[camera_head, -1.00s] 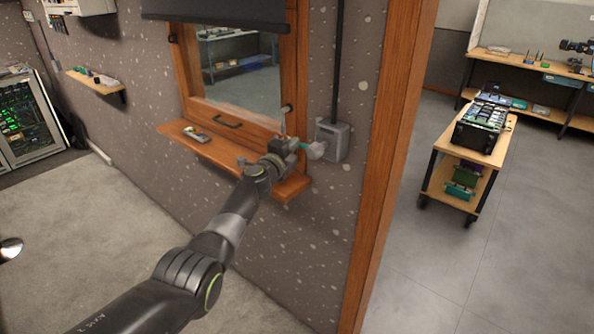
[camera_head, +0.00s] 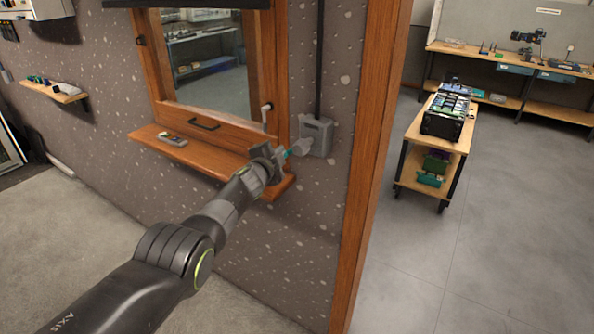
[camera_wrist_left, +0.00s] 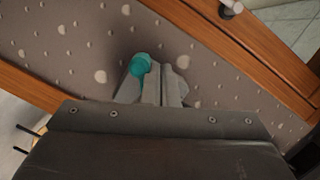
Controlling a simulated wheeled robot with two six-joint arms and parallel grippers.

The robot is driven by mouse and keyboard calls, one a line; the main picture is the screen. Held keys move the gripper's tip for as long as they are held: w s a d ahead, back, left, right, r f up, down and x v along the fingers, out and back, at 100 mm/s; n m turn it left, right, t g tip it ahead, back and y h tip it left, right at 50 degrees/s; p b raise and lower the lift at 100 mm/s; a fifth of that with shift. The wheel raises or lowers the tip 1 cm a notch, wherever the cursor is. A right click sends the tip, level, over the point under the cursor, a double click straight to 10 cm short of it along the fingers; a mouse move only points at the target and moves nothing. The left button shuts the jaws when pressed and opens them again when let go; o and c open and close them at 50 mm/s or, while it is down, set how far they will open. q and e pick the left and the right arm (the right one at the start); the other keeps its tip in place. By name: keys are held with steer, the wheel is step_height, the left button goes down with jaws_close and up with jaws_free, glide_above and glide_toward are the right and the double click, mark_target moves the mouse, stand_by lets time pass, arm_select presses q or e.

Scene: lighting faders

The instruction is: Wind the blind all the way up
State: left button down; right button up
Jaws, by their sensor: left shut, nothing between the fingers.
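The dark blind (camera_head: 185,3) shows only as a strip at the top edge of the head view. Its lower edge hangs above most of the window (camera_head: 208,70); its upper part is out of view. A grey box (camera_head: 319,133) is fixed to the wall right of the window. My left gripper (camera_head: 285,156) is shut and empty in front of this box. A teal knob (camera_head: 297,151) is close by its fingertips. In the left wrist view, the teal knob (camera_wrist_left: 140,64) is just left of the shut fingers (camera_wrist_left: 160,85); contact is unclear. My right gripper is not in view.
The wooden sill (camera_head: 215,158) lies behind my left arm, with a small device (camera_head: 173,140) on it.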

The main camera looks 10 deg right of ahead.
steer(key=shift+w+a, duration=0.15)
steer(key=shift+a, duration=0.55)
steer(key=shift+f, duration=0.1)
